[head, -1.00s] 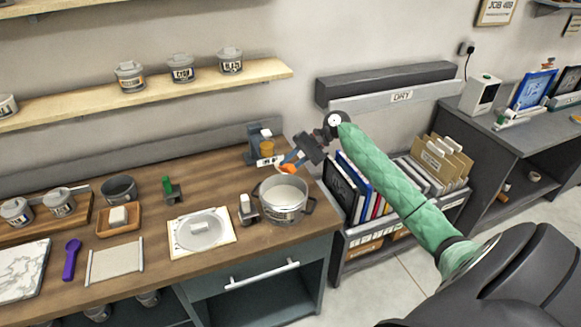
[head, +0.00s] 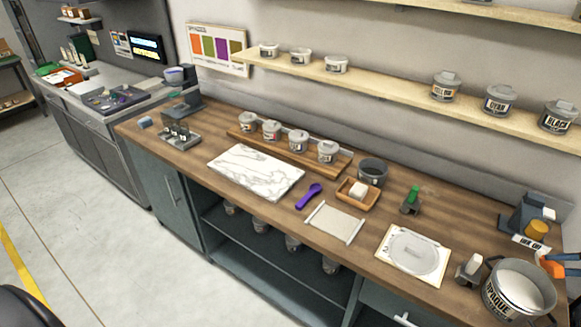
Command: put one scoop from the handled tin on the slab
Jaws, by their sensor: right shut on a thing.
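The handled tin (head: 549,303), labelled opaque and filled with white ink, stands at the right front of the counter. My right gripper (head: 571,259) shows only in part at the right edge. It is shut on an orange tool (head: 550,265), seemingly the scoop, at the tin's back rim. The tool's lower end is hard to make out, so I cannot tell whether it carries ink. The slab (head: 255,172) is white veined marble, flat on the counter left of centre, with no ink visible on it. My left gripper is not in view.
A purple spatula (head: 308,195) lies right of the slab. A wooden rack (head: 300,158) of small tins stands behind it.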

